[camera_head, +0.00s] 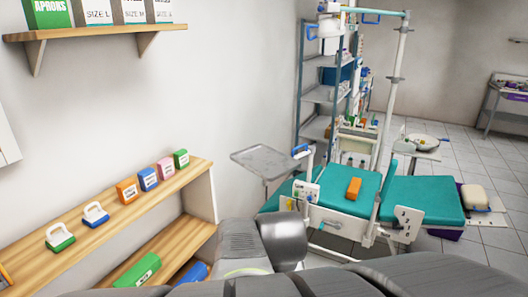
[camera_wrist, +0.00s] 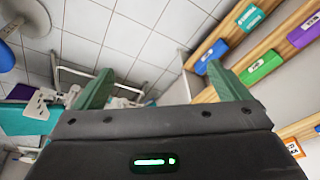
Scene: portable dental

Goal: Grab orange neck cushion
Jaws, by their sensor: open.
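An orange block-shaped cushion (camera_head: 353,188) lies on the teal seat of the dental chair (camera_head: 420,200), right of centre in the head view. In the wrist view I cannot make out the cushion. My gripper (camera_wrist: 162,84) shows in the wrist view with its two green fingers wide apart and nothing between them. Beyond the fingers are floor tiles and shelf edges. It is well away from the cushion. In the head view my dark arm fills the bottom, and the fingers cannot be made out.
A wooden shelf (camera_head: 100,222) at left carries several small coloured boxes, one of them orange (camera_head: 127,190). A grey metal tray (camera_head: 262,161) stands left of the chair. A tall metal rack (camera_head: 318,94) stands behind it. Tiled floor (camera_head: 497,160) is open at right.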

